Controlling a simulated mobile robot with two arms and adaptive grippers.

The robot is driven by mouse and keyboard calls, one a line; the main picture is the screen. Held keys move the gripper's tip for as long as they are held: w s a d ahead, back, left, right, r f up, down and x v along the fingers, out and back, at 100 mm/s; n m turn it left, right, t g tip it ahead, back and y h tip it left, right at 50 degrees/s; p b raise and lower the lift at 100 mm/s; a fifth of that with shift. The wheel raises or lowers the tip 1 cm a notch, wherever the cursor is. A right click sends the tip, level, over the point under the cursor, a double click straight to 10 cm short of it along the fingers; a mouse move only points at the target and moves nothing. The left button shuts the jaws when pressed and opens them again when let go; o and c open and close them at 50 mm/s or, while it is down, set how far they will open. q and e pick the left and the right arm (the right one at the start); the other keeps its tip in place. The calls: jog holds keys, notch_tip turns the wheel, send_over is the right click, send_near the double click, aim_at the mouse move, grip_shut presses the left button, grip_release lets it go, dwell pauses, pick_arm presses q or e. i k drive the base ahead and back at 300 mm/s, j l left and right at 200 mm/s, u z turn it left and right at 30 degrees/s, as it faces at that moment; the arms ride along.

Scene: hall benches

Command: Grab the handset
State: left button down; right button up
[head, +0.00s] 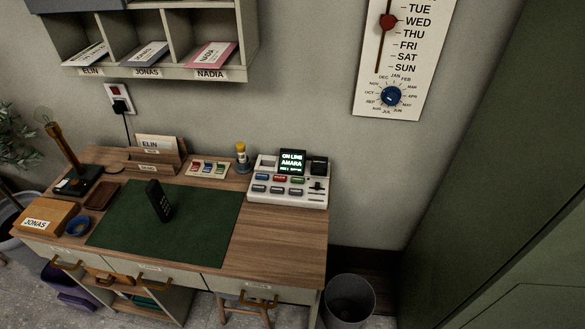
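The black handset (159,201) is on the dark green desk mat (205,222), left of the mat's middle. It looks upright or slightly tilted, with its keypad side facing me. Nothing touches it from above. The mat lies on a wooden desk (280,235). Neither of my grippers shows in the head view.
A console with coloured buttons and a lit screen (290,181) stands at the desk's right. A lamp (66,155), a box labelled JONAS (46,217) and a blue bowl (78,226) stand left. Shelves (160,73) hang above. A bin (350,300) stands at right.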

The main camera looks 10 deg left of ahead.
aim_at(156, 195)
jog(key=u, duration=1.2)
